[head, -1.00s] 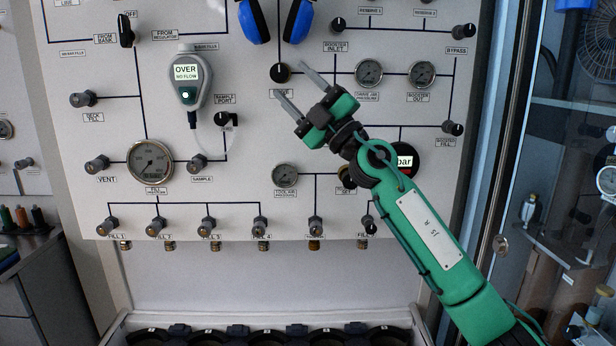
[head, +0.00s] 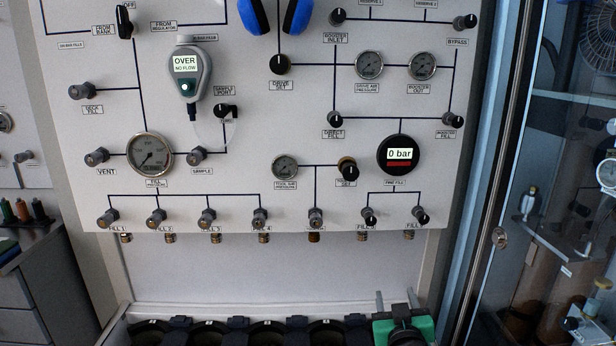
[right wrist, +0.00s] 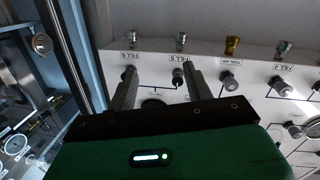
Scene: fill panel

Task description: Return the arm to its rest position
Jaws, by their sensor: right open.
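My right gripper (head: 396,299) is low at the bottom right of the head view, in front of the dark rack below the panel. Its two grey fingers point up and stand apart, with nothing between them. In the right wrist view the open fingers (right wrist: 160,78) show against the lower part of the fill panel, which appears upside down. The fill panel (head: 300,215) stands upright above the gripper in the head view. Most of my right arm is out of the head view. My left gripper is not in view.
A dark rack of round holders (head: 210,333) runs along the bottom. Several fill valve knobs (head: 207,217) line the panel's lower edge. A round display (head: 398,154) reads 0 bar. A glass door (head: 545,180) with a metal frame stands at the right.

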